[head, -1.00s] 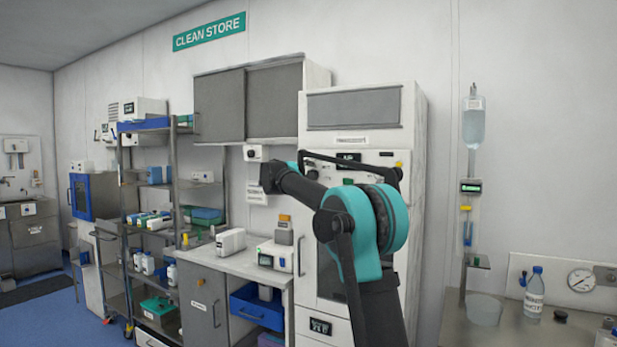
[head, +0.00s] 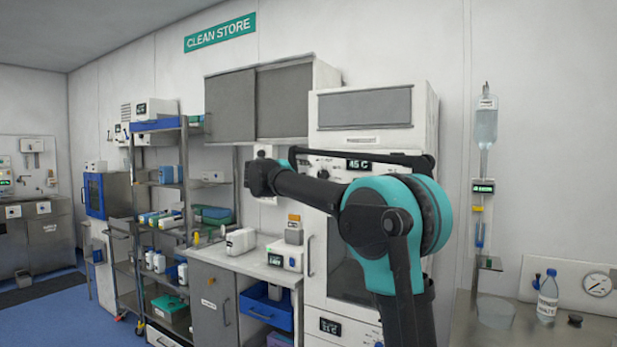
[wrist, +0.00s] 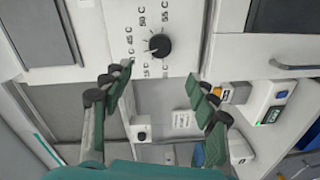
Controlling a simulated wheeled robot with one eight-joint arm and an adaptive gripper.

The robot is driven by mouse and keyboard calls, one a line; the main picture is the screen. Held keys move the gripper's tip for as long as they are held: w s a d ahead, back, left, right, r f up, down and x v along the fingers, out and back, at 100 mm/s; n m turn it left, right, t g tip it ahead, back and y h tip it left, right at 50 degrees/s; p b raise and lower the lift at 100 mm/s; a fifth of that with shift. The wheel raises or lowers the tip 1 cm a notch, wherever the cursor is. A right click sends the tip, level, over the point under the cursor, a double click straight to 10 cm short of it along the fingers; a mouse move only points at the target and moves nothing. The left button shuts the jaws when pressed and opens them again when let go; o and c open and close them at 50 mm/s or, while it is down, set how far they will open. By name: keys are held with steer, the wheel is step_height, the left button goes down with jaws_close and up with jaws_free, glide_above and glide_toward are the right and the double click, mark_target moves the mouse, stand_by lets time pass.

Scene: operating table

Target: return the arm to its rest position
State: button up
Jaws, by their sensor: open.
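My arm (head: 395,225) rises from the bottom of the head view, with its teal joint at the right. Its dark forearm reaches left in front of the tall white warming cabinet (head: 375,125). The gripper end is not clearly visible in the head view. In the wrist view my gripper (wrist: 160,84) has its two green-tipped fingers spread apart, with nothing between them. A black dial (wrist: 159,46) with temperature marks on a white panel lies beyond the fingertips.
A counter (head: 240,262) with a white box (head: 240,241) and a small device (head: 285,256) stands left of the cabinet. A shelf rack (head: 160,225) is farther left. At right, a steel table (head: 465,320) holds a bottle (head: 547,297). Blue floor (head: 70,318) is open at lower left.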

steer(key=shift+s+a, duration=0.1)
steer(key=shift+s, duration=0.1)
steer(key=s+d+f+m+g+y, duration=0.1)
steer(key=s+d+f+m+g, duration=0.1)
steer(key=s+d+f, duration=0.6)
steer(key=s+d+f+m+g+y, duration=0.1)
steer(key=s+d+f+g, duration=0.3)
steer(key=f, duration=0.8)
steer(key=s+d+f+m+g+y, duration=0.1)
steer(key=s+d+f+m, duration=0.15)
steer(key=s+f, duration=0.7)
steer(key=s+a+f+m+g+y, duration=0.2)
steer(key=s+f+y, duration=0.4)
steer(key=s+f, duration=1.8)
steer(key=shift+s+a+f+m+g+y, duration=0.25)
steer(key=shift+a+f+m+g+y, duration=0.15)
steer(key=shift+a, duration=0.2)
